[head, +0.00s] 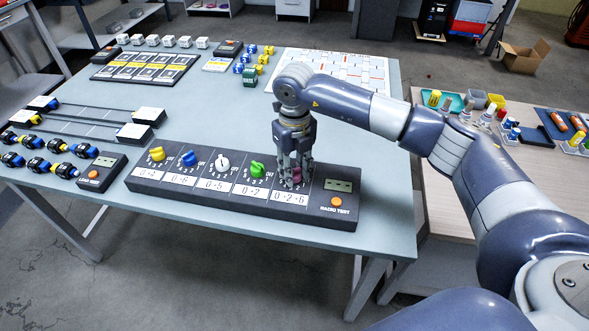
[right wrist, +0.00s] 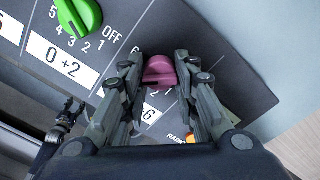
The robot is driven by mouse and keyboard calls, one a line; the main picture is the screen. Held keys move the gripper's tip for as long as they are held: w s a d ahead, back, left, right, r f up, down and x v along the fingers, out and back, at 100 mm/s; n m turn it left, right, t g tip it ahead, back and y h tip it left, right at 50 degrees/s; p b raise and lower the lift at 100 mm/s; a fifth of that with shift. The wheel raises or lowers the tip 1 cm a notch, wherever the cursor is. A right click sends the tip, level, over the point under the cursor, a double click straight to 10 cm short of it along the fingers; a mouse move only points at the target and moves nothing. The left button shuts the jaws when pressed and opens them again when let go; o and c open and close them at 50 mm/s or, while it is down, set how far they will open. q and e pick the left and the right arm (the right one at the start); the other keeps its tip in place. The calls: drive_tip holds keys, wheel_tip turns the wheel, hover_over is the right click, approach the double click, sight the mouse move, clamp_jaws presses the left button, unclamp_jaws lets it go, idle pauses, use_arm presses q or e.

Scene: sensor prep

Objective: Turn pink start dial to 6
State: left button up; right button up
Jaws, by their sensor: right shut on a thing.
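The pink dial (head: 296,174) sits at the right end of the row of dials on the dark panel (head: 150,182). My right gripper (head: 294,180) points down over it, with its fingers on either side, shut on the dial. The pink dial also shows in the right wrist view (right wrist: 159,72), between the fingertips. The label below it reads 0+2+6 in the head view. The gripper hides part of the numbers around the dial, so its exact setting cannot be read.
A green dial (head: 257,169) stands just left of the pink one, with white (head: 222,162), blue (head: 189,158) and yellow (head: 157,153) dials beyond. An orange button (head: 336,201) and a small display (head: 338,185) are close on the right.

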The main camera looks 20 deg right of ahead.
sight(295, 170)
drive_tip(key=m, duration=0.4)
drive_tip(key=shift+r, duration=0.1)
drive_tip(key=shift+m, duration=2.1)
drive_tip(key=shift+w, duration=0.1)
drive_tip(key=o, duration=1.1)
drive_tip(key=shift+r, duration=0.15)
wheel_tip(295, 170, up, 12)
drive_tip(key=shift+f, duration=0.15)
